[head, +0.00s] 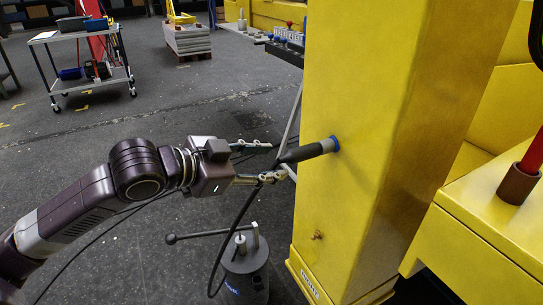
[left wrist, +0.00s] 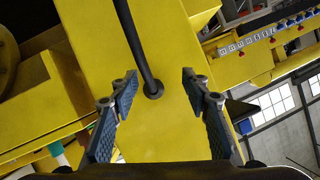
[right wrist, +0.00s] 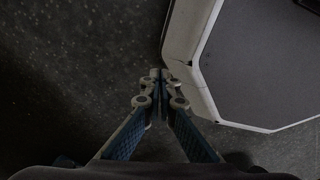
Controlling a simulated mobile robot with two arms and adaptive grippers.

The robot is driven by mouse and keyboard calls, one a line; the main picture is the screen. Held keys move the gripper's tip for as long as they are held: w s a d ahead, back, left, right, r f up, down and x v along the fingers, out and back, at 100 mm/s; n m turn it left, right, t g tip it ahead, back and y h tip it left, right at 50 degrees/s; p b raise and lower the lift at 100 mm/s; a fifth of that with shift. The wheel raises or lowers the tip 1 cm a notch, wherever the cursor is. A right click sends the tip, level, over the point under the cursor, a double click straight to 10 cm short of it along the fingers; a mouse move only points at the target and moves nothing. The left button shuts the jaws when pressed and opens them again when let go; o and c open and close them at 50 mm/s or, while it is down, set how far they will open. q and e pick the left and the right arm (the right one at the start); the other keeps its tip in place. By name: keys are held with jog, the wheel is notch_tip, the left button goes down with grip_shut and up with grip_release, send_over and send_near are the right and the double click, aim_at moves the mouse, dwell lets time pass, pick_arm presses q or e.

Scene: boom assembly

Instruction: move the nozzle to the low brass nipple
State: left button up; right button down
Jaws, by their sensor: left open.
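The dark grey nozzle (head: 310,151) sticks out from the upper part of the yellow column (head: 375,130), with a blue ring where it meets the face. A black hose (head: 238,222) hangs from its outer end. The low brass nipple (head: 318,235) is small and bare, lower on the same face. My left gripper (head: 275,161) is open, its fingers at either side of the nozzle's hose end. In the left wrist view the dark hose or nozzle (left wrist: 140,50) runs between the spread fingers (left wrist: 159,78). My right gripper (right wrist: 160,78) shows only in the right wrist view, shut and empty.
A dark grease pump (head: 243,272) with a lever stands on the floor beside the column's foot. A yellow ledge (head: 480,215) with a red rod (head: 533,152) is at the right. A cart (head: 82,66) stands far back left. The floor between is mostly clear.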

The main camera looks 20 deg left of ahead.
aim_at(289, 154)
pick_arm(q)
jog(key=r, duration=0.1)
jog(key=s+d+r, duration=0.1)
jog(key=r+m, duration=0.1)
jog(key=shift+s+d, duration=0.3)
jog(key=shift+d+r+h, duration=0.1)
jog(key=shift+r+h, duration=0.1)
jog(key=shift+h, duration=0.1)
jog(key=shift+w+d+f+p, duration=0.1)
jog(key=shift+w+d+p, duration=0.1)
jog(key=shift+w+p, duration=0.25)
jog(key=p+x, duration=0.1)
jog(key=x, duration=0.4)
jog(key=shift+w+d, duration=0.1)
jog(key=shift+w+d+f+p, duration=0.25)
jog(key=shift+w+f+p, duration=0.1)
jog(key=shift+w, duration=0.2)
pick_arm(e)
jog(key=shift+a+r, duration=0.2)
jog(key=shift+r, duration=1.05)
